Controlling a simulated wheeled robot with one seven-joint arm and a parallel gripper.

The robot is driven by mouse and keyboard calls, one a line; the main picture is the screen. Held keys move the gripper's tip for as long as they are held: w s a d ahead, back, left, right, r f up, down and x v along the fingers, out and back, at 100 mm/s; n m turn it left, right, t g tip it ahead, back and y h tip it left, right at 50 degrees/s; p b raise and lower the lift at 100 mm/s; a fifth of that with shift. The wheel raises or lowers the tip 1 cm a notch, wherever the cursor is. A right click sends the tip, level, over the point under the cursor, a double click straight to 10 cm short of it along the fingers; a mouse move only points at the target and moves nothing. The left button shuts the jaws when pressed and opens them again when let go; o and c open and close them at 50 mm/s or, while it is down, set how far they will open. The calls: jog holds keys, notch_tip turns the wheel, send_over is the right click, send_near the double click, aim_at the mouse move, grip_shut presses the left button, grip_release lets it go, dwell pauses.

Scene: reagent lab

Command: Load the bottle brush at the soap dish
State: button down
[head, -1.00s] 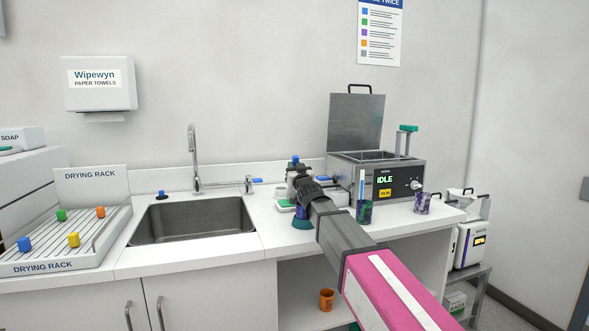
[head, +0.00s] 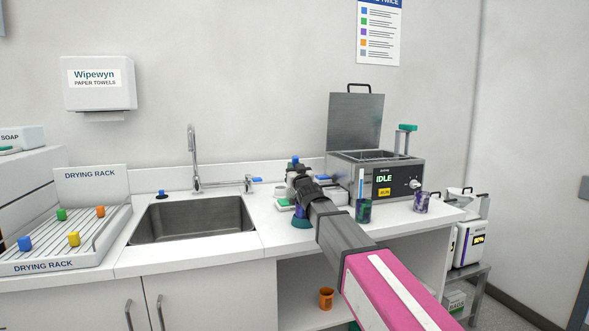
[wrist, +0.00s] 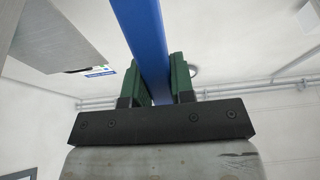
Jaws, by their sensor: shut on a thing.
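My gripper (head: 297,174) is over the counter to the right of the sink. In the wrist view its two green fingers (wrist: 156,75) are shut on the blue handle of the bottle brush (wrist: 148,35). In the head view a blue end of the brush (head: 295,160) shows just above the gripper. A blue and teal piece (head: 302,222) shows below the gripper; I cannot tell whether it is the brush's lower part or a separate thing. A small white dish with a green top (head: 284,204), which looks like the soap dish, sits beside it, partly hidden by my arm.
The sink (head: 193,220) and tap (head: 193,160) are to the left, with the drying rack (head: 70,250) beyond. A metal bath with a raised lid (head: 354,122) stands behind right. A dark green cup (head: 363,212) and a purple cup (head: 421,203) stand in front of it.

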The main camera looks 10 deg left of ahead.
aim_at(295, 157)
jog(key=shift+s+f, duration=0.15)
jog(key=shift+f, duration=0.9)
dwell(1.9)
jog(key=shift+w+f, duration=0.15)
jog(key=shift+w, duration=0.05)
dwell(1.8)
jog(key=shift+w+a+r, duration=0.15)
jog(key=shift+a+r, duration=0.1)
jog(key=shift+r, duration=0.65)
jog(key=shift+w+a+r, duration=0.1)
jog(key=shift+a+r, duration=0.15)
jog(key=shift+r, duration=0.65)
jog(key=shift+s+d+r, duration=0.1)
jog(key=shift+d+r, duration=0.1)
jog(key=shift+r, duration=0.7)
jog(key=shift+s+d+r, duration=0.1)
jog(key=shift+d+r, duration=0.05)
jog(key=shift+r, duration=0.7)
